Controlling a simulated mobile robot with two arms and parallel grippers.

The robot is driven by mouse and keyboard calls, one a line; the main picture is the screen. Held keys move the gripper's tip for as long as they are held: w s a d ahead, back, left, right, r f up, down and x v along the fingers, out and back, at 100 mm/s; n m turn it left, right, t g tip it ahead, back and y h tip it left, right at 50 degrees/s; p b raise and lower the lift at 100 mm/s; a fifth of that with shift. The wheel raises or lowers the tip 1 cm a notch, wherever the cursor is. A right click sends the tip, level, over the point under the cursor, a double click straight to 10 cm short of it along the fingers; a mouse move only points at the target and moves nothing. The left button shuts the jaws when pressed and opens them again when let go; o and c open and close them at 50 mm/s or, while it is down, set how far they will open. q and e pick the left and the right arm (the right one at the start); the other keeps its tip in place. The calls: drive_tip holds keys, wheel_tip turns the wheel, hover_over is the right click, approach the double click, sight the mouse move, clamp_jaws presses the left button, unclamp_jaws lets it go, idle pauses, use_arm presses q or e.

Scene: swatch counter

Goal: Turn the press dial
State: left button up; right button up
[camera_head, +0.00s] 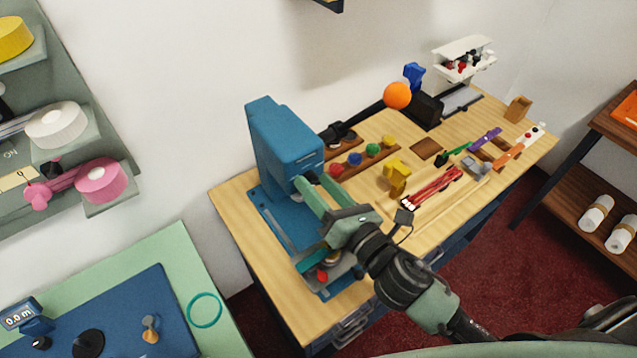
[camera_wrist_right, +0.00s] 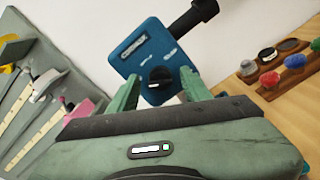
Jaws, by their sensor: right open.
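The blue press (camera_head: 285,140) stands at the near left end of the wooden workbench, its column upright on a blue base. In the right wrist view the press head (camera_wrist_right: 140,50) faces me, with a round black dial (camera_wrist_right: 160,77) low on its face. My right gripper (camera_head: 310,180) is at the front of the press head. In the wrist view its two green fingers (camera_wrist_right: 160,76) are apart, one on each side of the dial. I cannot tell whether they touch it. In the head view the gripper mostly hides the dial. My left gripper is not in view.
A wooden rack with coloured knobs (camera_head: 352,160), a yellow block (camera_head: 396,177) and red tongs (camera_head: 432,187) lie right of the press. An orange ball (camera_head: 397,95) shows farther back. A green table with a blue mat (camera_head: 130,310) is at lower left.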

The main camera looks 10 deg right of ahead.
clamp_jaws()
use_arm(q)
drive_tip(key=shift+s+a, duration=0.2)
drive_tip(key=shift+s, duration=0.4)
